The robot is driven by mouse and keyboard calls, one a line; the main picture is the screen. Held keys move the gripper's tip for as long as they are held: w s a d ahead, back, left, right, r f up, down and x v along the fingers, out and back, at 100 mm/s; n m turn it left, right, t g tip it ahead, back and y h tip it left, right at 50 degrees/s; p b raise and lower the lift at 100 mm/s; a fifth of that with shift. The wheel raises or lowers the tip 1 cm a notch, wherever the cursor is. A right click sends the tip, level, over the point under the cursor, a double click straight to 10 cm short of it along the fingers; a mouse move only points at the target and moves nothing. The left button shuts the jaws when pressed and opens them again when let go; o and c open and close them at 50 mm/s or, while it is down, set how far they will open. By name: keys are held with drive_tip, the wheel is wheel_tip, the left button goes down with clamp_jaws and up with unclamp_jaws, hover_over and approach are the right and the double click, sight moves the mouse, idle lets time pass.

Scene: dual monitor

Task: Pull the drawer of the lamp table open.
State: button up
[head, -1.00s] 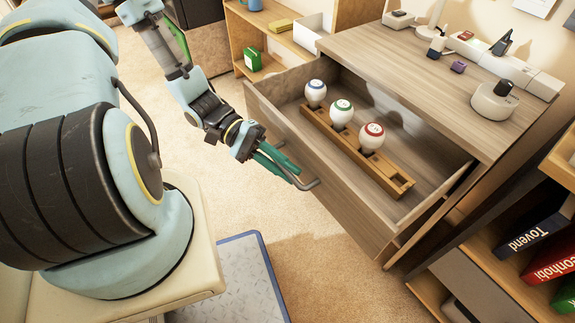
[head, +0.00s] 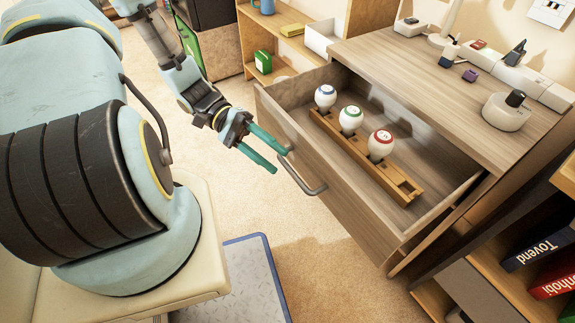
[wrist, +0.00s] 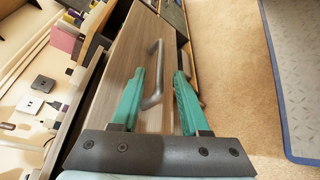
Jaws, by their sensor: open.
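The lamp table (head: 420,75) has its drawer (head: 345,207) standing well open. The drawer's grey bar handle (head: 302,178) is on its front face, and it also shows in the wrist view (wrist: 154,75). Inside the drawer, a wooden rack (head: 365,158) holds bulbs with blue, green and red markings. My gripper (head: 282,162) has green fingers that are spread apart and empty.
A shelf (head: 285,50) with a green box and a white bin stands behind the drawer. A bookcase (head: 540,210) with books is at the right. Carpet (head: 325,255) in front of the drawer is clear, beside a grey mat (head: 250,275).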

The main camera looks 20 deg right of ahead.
drive_tip(key=shift+v, duration=2.35)
drive_tip(key=w+a+r+n+t+y, duration=0.3)
drive_tip(key=w+a+r+t+y, duration=0.5)
drive_tip(key=a+r+t, duration=0.5)
wheel_tip(320, 180, up, 19)
drive_tip(key=a+t+p, duration=0.1)
drive_tip(key=p, duration=1.9)
drive_tip(key=shift+w+r, duration=0.2)
